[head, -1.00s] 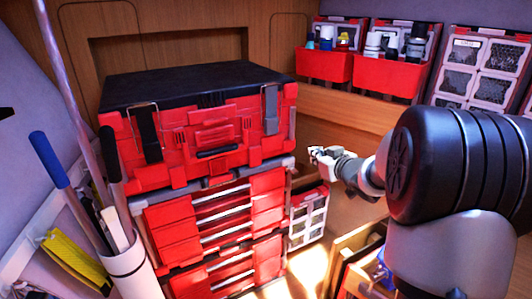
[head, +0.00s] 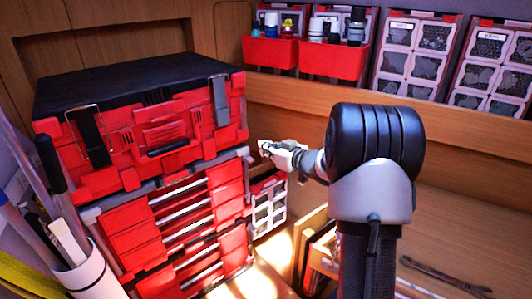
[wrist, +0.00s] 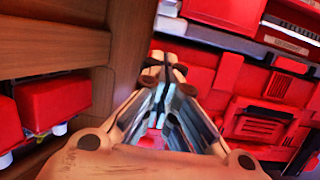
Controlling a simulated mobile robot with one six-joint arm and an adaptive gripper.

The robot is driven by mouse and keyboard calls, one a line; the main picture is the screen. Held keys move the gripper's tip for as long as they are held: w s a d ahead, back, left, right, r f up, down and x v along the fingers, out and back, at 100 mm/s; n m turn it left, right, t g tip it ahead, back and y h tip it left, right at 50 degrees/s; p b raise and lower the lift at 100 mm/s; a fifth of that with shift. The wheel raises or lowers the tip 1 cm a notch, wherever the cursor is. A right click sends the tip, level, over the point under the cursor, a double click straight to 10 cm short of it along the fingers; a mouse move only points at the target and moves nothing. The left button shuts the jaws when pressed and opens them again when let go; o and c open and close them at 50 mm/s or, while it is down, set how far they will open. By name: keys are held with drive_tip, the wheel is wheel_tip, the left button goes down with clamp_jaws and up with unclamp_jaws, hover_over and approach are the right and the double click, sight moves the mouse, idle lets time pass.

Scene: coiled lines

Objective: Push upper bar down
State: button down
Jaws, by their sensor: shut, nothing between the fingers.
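A red toolbox with a black lid (head: 140,88) sits on a stack of red drawers (head: 130,236). The upper silver bar (head: 182,193) runs along the front of the top drawer, with more silver bars below. I cannot tell for sure which one is the upper bar of the task. My gripper (head: 264,148) is shut and empty, just right of the toolbox's right edge, apart from the silver bars. In the wrist view, my gripper (wrist: 162,72) has its fingertips together, pointing toward red parts. Red toolbox parts (wrist: 262,120) fill the right side there.
Red wall bins (head: 335,60) with bottles hang at the back. A small organizer case (head: 269,205) stands right of the drawers. A white holder with rods (head: 92,275) is at the lower left. A wrench (head: 445,274) lies on the wooden surface at right.

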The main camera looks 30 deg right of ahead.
hover_over(250, 160)
drive_tip(key=s, duration=0.2)
wheel_tip(250, 160, down, 2)
drive_tip(key=f, duration=0.1)
drive_tip(key=f+b, duration=0.1)
drive_tip(key=shift+s+d+f, duration=0.1)
drive_tip(key=shift+d+f, duration=0.1)
drive_tip(key=shift+f, duration=0.2)
drive_tip(key=shift+f+b, duration=0.4)
drive_tip(key=shift+f, duration=0.15)
drive_tip(key=shift+f+b, duration=0.5)
drive_tip(key=shift+f, duration=1)
drive_tip(key=shift+s+r, duration=0.1)
drive_tip(key=shift+r, duration=0.1)
